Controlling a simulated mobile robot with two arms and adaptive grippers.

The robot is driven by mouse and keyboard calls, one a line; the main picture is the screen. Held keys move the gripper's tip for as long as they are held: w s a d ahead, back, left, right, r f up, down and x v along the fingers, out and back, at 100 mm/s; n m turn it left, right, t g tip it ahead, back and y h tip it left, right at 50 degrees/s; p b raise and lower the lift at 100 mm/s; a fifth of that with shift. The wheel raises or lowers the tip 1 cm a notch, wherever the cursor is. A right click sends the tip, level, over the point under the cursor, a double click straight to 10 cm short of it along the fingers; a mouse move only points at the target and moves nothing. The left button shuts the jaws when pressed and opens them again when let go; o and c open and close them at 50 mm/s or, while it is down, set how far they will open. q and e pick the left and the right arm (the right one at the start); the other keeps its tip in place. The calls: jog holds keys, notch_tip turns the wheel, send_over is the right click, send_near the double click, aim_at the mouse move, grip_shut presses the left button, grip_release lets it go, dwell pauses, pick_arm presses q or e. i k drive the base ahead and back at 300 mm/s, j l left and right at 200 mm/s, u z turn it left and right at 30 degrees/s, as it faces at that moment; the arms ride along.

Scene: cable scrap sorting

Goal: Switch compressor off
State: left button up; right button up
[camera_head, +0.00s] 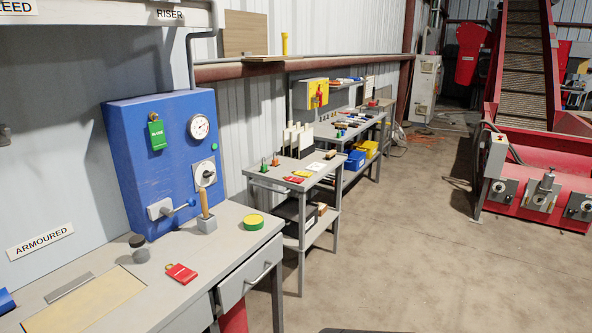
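A blue cabinet (165,165) stands on the grey workbench at the left, against the wall. Its front carries a round white gauge (199,127), a grey plate with a dark rotary switch (205,174) and a grey valve with a blue lever (178,209). A green tag (157,133) hangs on its upper left. No label naming the compressor is readable, and the switch position is too small to tell. A yellow box with a red handle (318,93) is on the wall further back. Neither of my grippers is in view.
The workbench (225,222) holds a wooden-handled tool in a grey block (207,217), a green-and-yellow disc (253,222), a red tag (181,273) and a dark-topped jar (139,248). A grey cart (312,172) stands beyond. Red machinery (540,185) is at the right. The floor (420,250) between is clear.

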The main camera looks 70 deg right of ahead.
aim_at(206, 174)
jog(key=z, duration=1.7)
jog(key=i+j+z, duration=0.1)
jog(key=i+j, duration=0.15)
jog(key=i, duration=0.15)
jog(key=i+j+z, duration=0.1)
jog(key=i+j, duration=0.2)
jog(key=i, duration=0.1)
